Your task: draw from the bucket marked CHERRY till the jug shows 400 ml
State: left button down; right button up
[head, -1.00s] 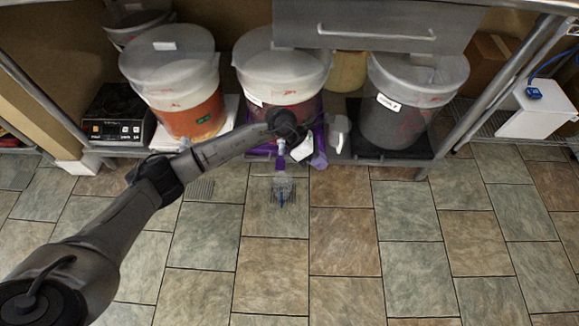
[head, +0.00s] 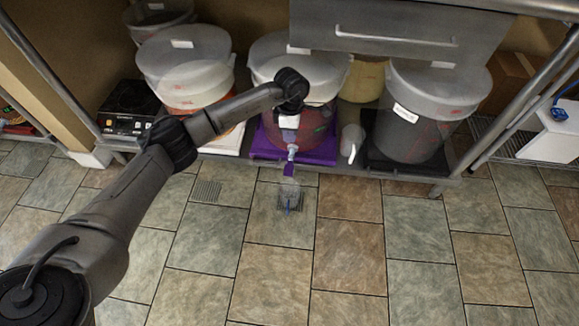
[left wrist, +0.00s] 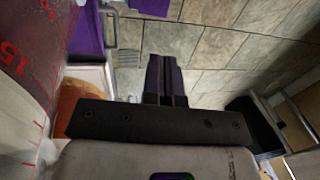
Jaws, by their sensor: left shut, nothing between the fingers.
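The middle bucket (head: 317,122) holds dark red liquid and stands on a purple mat (head: 322,154). In the left wrist view the gripper (left wrist: 164,80) is shut and empty, beside a red-marked bucket wall (left wrist: 22,55). My right gripper is not in view.
A bucket with orange liquid (head: 187,65) stands left, partly behind my arm. A dark bucket (head: 412,130) stands right on a black mat. A black scale (head: 128,108) is at far left, a white object (head: 351,142) beside the purple mat. The tiled floor (head: 350,250) in front is open.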

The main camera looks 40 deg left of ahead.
aim_at(289, 172)
pick_arm(q)
jog(key=f+b, duration=0.2)
jog(key=f, duration=0.2)
jog(key=s+f+b, duration=0.1)
jog(key=f+b, duration=0.1)
jog(key=f, duration=0.2)
jog(key=d+f+b, duration=0.1)
jog(key=f+b, duration=0.1)
jog(key=f, duration=0.2)
jog(key=shift+s+d, duration=0.1)
jog(key=shift+s, duration=0.25)
jog(key=shift+s+d+f+b, duration=0.15)
jog(key=shift+f+b, duration=0.35)
jog(key=shift+f, duration=0.4)
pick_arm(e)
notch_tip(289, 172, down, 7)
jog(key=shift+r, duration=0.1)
